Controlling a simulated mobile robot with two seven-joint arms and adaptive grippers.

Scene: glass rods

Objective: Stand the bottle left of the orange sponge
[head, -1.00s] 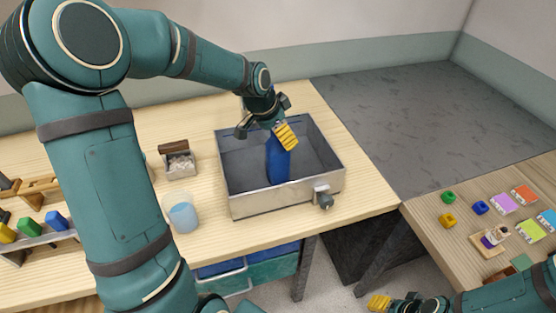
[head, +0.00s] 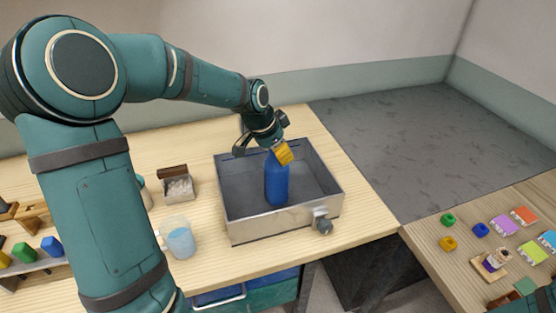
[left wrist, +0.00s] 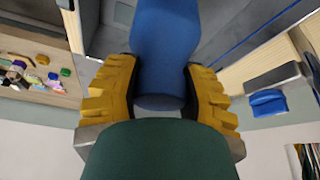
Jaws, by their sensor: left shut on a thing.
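The blue bottle (head: 277,183) is upright within the outline of a grey metal basin (head: 238,225) in the head view. I cannot tell whether its base touches the basin floor. My left gripper (head: 281,153) is shut on the bottle's upper part. In the left wrist view the bottle (left wrist: 165,50) sits between the yellow finger pads of the left gripper (left wrist: 162,95). No orange sponge can be made out in either view. My right gripper is out of view; only part of my right arm shows at the lower right edge.
A clear cup of blue liquid (head: 180,241) and a small box (head: 180,187) stand left of the basin. A knob (head: 322,225) sticks out of the basin's front. A second table at right holds small coloured blocks and cards. Bare wood lies right of the basin.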

